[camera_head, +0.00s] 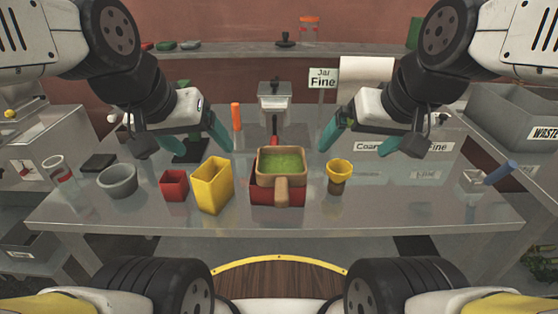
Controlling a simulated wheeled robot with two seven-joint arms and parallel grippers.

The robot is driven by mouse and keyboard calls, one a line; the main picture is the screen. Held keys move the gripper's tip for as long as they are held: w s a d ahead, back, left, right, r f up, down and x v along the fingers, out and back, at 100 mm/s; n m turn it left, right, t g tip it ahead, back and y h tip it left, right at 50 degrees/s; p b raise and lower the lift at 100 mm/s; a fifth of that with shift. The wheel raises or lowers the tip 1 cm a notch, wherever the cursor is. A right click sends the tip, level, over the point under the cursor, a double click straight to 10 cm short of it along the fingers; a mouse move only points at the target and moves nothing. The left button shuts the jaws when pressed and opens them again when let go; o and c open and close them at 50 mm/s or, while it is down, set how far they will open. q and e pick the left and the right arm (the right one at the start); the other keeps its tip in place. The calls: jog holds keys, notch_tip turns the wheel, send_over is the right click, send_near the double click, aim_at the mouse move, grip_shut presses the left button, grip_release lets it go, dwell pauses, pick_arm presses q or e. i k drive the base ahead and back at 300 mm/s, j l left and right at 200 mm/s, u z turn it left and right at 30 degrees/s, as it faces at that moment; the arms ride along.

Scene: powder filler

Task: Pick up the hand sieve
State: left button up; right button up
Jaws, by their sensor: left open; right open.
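The hand sieve (282,188) looks to be the square tan frame with a short wooden handle pointing toward me. It holds green powder (283,162) and sits on a red container (262,198) at the middle of the table. My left gripper (207,142) is open and empty, behind and to the left of the sieve. My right gripper (356,148) is open and empty, behind and to the right of it. Neither gripper touches the sieve.
Left of the sieve stand a yellow container (212,186), a small red container (174,186) and a grey bowl (118,181). A yellow-topped cup (339,177) stands to its right. A grey waste bin (515,118) is at far right. The right front table is mostly clear.

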aim_at(281, 167)
jog(key=k, duration=1)
jog(key=j+z, duration=0.15)
jog(key=z, duration=0.65)
jog(key=j+z, duration=0.3)
jog(key=j, duration=0.15)
jog(key=k+j+z, duration=0.1)
jog(key=j+z, duration=0.2)
jog(key=j, duration=0.15)
jog(key=k+j+z, duration=0.15)
jog(key=j+z, duration=0.15)
jog(key=j, duration=0.15)
jog(key=k+j, duration=0.1)
jog(key=j, duration=0.25)
jog(key=k+j, duration=0.15)
jog(key=j, duration=0.15)
jog(key=k+j+z, duration=0.1)
jog(key=j, duration=0.25)
jog(key=k+j, duration=0.15)
jog(key=j, duration=0.15)
